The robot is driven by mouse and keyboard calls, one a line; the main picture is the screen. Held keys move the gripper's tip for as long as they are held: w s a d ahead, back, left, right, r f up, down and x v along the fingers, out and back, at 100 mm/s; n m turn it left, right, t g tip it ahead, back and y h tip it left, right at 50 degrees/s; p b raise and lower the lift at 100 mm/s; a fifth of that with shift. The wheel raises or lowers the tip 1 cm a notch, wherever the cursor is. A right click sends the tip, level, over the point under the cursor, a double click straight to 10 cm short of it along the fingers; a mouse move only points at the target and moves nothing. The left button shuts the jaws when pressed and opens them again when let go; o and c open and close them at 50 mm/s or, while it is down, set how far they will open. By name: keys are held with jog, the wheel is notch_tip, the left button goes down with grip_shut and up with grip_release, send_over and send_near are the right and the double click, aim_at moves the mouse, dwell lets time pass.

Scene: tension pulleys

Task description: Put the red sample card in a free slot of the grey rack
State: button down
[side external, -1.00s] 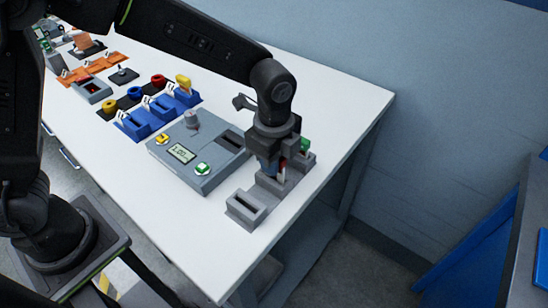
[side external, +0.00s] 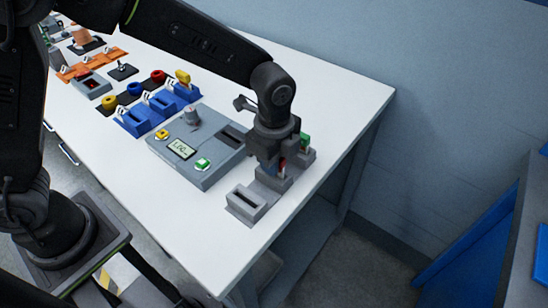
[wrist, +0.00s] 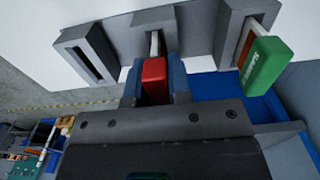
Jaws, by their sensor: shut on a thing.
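The grey rack (side external: 243,206) stands near the table's right end; its block with an empty slot (wrist: 88,55) is at the left in the wrist view. My gripper (wrist: 154,82) is shut on the red sample card (wrist: 153,72), one finger on each side. It is low over the rack's middle block, with the card's pale part (wrist: 155,45) lined up with the middle slot and seeming to enter it. The depth is hidden. In the side view only a sliver of the card (side external: 282,168) shows. A green card (wrist: 263,66) stands in the far slot.
A grey console (side external: 200,165) with a display, knob and buttons lies close beside the rack. Blue holders (side external: 155,108) with coloured rings and orange holders (side external: 90,68) stand farther along the table. Bare white tabletop is in front of the console.

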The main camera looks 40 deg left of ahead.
jog(key=shift+f, duration=0.4)
jog(key=c, duration=0.7)
grip_release()
jog(key=shift+o, duration=0.2)
jog(key=shift+r, duration=4)
